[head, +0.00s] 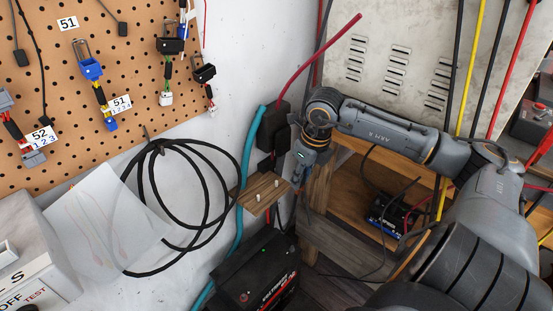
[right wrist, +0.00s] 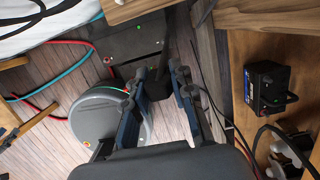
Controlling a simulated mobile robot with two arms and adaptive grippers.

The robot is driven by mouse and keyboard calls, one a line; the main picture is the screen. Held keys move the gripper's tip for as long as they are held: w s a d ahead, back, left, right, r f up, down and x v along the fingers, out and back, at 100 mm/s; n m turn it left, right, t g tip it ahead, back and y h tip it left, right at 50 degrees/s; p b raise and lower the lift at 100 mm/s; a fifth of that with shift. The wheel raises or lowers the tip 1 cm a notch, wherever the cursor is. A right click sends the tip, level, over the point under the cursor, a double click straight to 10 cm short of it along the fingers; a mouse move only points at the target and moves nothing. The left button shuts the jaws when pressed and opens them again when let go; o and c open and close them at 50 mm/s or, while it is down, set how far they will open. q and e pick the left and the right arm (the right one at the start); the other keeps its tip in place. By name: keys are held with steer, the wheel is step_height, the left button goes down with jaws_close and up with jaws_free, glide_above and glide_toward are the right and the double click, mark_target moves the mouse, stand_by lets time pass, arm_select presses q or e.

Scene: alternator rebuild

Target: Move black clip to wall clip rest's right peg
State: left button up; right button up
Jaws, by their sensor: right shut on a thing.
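The wall clip rest (head: 262,193) is a small wooden shelf on the wall, with two pale upright pegs. Its right peg (head: 276,184) is bare, and so is its left peg (head: 258,198). My right gripper (head: 300,172) hangs just right of the shelf, a little above it, pointing down. In the right wrist view its fingers (right wrist: 160,82) are closed around a dark thing (right wrist: 157,88), likely the black clip, mostly hidden between them. In the head view the clip cannot be made out clearly. My left gripper is out of view.
A black box (head: 272,130) is on the wall behind the shelf, beside a teal hose (head: 247,150). A black battery-like unit (head: 255,275) stands below. A coiled black cable (head: 150,200) hangs at left. A wooden cabinet (head: 350,205) is close on the right.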

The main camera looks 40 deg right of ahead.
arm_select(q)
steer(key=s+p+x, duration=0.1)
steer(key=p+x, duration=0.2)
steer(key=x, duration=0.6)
arm_select(e)
steer(key=w+f+b, duration=0.1)
steer(key=w, duration=0.3)
steer(key=w+d+f+b, duration=0.1)
steer(key=w+f, duration=0.1)
steer(key=w, duration=0.2)
steer(key=w+d+f+b, duration=0.1)
steer(key=w, duration=0.3)
steer(key=shift+d+f, duration=0.25)
steer(key=shift+f, duration=0.35)
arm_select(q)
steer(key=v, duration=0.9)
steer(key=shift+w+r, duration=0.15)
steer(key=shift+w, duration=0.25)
arm_select(e)
steer(key=shift+s, duration=0.1)
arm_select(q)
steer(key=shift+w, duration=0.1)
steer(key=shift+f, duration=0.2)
arm_select(e)
steer(key=shift+f, duration=0.15)
